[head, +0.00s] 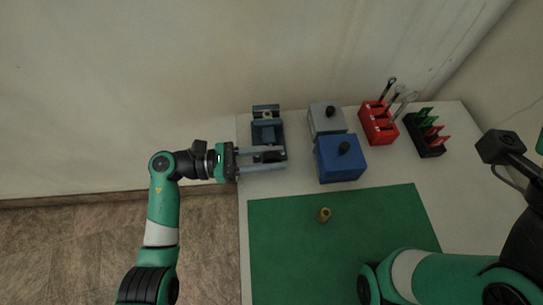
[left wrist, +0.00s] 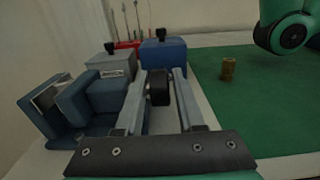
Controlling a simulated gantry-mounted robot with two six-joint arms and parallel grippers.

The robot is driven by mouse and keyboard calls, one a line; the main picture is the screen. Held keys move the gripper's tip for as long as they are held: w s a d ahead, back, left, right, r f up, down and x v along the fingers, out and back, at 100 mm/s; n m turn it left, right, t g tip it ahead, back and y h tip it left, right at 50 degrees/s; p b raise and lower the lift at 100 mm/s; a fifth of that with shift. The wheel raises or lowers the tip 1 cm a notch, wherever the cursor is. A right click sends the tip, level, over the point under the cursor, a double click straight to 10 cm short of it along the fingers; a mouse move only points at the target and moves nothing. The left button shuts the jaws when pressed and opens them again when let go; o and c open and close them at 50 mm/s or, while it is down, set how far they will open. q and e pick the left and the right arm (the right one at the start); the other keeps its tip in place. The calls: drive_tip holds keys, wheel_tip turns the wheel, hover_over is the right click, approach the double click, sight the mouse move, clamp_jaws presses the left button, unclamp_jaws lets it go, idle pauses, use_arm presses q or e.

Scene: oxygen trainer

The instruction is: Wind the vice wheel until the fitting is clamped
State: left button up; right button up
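The blue-grey vice (head: 267,130) stands at the back left of the table; in the left wrist view its body (left wrist: 75,105) is on the left. My left gripper (head: 284,157) reaches in from the left at the vice's near side. Its two grey fingers (left wrist: 160,76) are apart. A dark round piece, seemingly the vice wheel (left wrist: 158,88), shows between them; contact with the fingers cannot be told. A small brass fitting (head: 324,215) stands upright on the green mat, also in the left wrist view (left wrist: 228,68), apart from the vice. My right gripper is out of frame.
Right of the vice are a grey box (head: 326,120) and a blue box (head: 340,160), each with a black knob. Further right are a red rack (head: 378,123) with tools and a black rack (head: 425,133) with green and red pieces. The green mat (head: 285,250) is mostly clear.

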use_arm(q)
clamp_jaws()
idle(0.3)
drive_tip(key=shift+r+y+p, duration=0.3)
drive_tip(key=shift+y+p, duration=0.5)
drive_tip(key=shift+p, duration=0.3)
drive_tip(key=g+y+p, duration=0.1)
drive_tip(key=y+p, duration=0.2)
drive_tip(key=p, duration=0.1)
drive_tip(key=shift+d, duration=0.15)
drive_tip(key=shift+w+f+y+p, duration=0.1)
drive_tip(key=shift+f+y+p, duration=0.15)
drive_tip(key=shift+y+p, duration=1.05)
